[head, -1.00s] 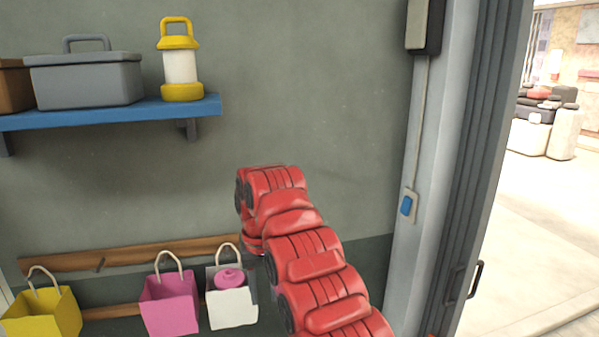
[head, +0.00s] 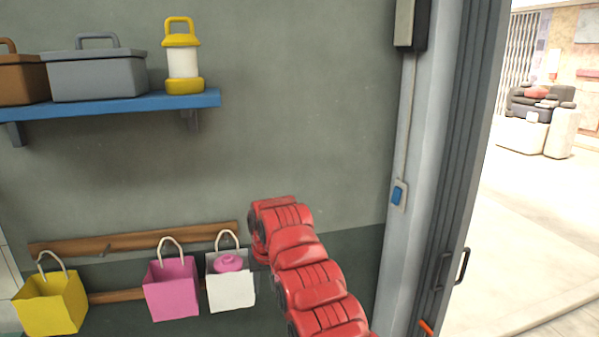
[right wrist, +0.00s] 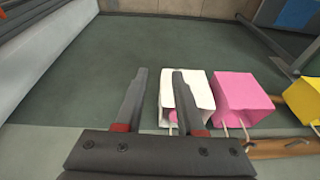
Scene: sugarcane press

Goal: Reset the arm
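My right arm (head: 300,265) is red and reaches in from the lower right in the head view, in front of the wall. It hides most of its gripper there. In the right wrist view, my right gripper (right wrist: 159,75) is open, with its two dark fingers apart and nothing held between them. A white bag (head: 231,291) with a pink round thing (head: 230,263) in it hangs just left of the arm. In the right wrist view the white bag (right wrist: 200,92) shows beyond the right finger. My left gripper is out of view.
A pink bag (head: 171,290) and a yellow bag (head: 50,303) hang from the wooden rail (head: 140,238). Above, a blue shelf (head: 110,105) holds a lantern (head: 183,60) and a grey box (head: 95,75). A doorway with a handle (head: 462,266) stands at right.

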